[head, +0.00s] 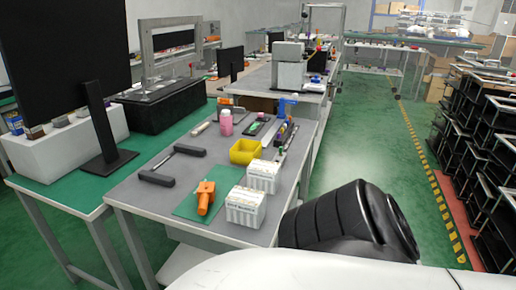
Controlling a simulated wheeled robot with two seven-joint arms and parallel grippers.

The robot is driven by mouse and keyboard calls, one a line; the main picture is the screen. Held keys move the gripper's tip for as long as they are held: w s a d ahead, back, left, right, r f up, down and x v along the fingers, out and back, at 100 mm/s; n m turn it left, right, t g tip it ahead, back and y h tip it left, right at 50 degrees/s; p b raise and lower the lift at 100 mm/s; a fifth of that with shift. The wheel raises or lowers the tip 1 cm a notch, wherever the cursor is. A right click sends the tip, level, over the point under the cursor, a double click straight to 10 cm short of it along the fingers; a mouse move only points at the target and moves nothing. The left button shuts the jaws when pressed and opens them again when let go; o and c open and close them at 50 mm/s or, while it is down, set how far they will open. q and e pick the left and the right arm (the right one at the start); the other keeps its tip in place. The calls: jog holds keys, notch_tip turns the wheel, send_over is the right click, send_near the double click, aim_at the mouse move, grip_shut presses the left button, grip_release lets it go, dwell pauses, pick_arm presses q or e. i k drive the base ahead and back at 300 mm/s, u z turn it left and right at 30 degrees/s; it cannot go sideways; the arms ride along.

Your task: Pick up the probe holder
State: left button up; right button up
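No object on the grey workbench (130,205) is clearly marked as the probe holder, and I cannot tell which one it is. An orange tool-like piece (205,197) stands on a green mat (228,178) near the front of the bench. Two black bar-shaped pieces, one at the left edge (156,178) and one farther back (190,150), seem joined by a thin rod. Slim tools (284,140) lie along the bench's right side, too small to make out. Neither of my grippers is in view.
Two white boxes (245,207) (263,176), a yellow bin (244,151) and a pink bottle (226,123) stand on the bench. A monitor (65,60) rises at left. A black ribbed shape (330,222) fills the space by the bench's right front.

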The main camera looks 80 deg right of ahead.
aim_at(205, 192)
jog(key=z, duration=0.3)
jog(key=i, duration=1.55)
jog(key=z, duration=2.4)
